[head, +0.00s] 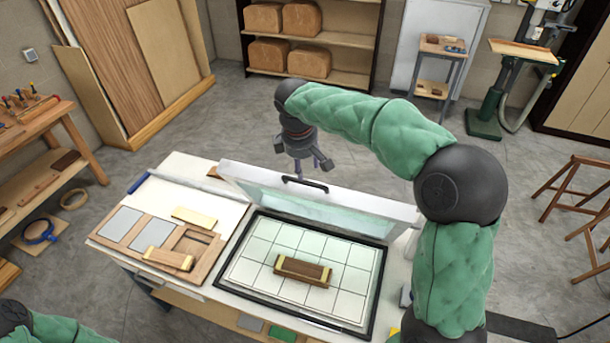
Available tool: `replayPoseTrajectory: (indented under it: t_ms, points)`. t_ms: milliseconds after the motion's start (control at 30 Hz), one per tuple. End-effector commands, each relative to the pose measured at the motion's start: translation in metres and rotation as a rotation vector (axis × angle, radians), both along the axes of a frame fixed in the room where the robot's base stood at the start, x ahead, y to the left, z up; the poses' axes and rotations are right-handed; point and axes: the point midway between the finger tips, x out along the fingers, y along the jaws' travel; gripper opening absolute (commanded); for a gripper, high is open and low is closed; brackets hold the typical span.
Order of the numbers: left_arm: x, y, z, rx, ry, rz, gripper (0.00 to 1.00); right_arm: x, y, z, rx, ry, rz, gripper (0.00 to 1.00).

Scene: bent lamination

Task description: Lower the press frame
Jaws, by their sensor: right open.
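The press frame (385,211) is raised and tilted at the back of the press bed, with a white rim, a translucent greenish sheet and a black handle (305,184) on its top edge. The press bed (248,267) has a pale gridded surface with a dark border. A brown wooden block with pale ends (303,271) lies on it. My right gripper (309,168) is open and empty, pointing down just above and behind the handle, apparently apart from it. My left gripper is out of view; only part of my left arm shows at the lower left corner.
A wooden tray (140,259) with grey plates, a pale strip and another block lies left of the press. A blue-ended bar (139,182) is behind it. A side bench (40,115) stands at far left, shelves (340,78) at the back and stools (575,205) at right.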

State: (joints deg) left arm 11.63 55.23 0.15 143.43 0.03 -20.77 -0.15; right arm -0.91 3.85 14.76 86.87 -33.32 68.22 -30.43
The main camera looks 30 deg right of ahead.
Motion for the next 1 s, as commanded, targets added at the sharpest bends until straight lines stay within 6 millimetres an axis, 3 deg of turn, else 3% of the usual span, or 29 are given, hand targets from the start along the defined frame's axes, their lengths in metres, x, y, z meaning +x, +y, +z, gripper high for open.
replayPoseTrajectory:
  t_ms: [100, 333, 800, 1000]
  points:
    - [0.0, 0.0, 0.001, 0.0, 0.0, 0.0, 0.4, 0.003, -0.005, -0.023, 0.0, 0.005, -0.001, 0.48]
    - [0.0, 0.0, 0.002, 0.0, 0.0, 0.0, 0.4, 0.008, -0.01, -0.054, 0.001, 0.002, 0.001, 0.48]
    - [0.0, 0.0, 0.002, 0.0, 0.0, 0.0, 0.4, 0.011, -0.012, -0.065, 0.001, -0.001, 0.0, 0.48]
    - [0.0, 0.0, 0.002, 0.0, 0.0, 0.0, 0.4, 0.011, -0.012, -0.065, 0.001, -0.001, 0.0, 0.0]
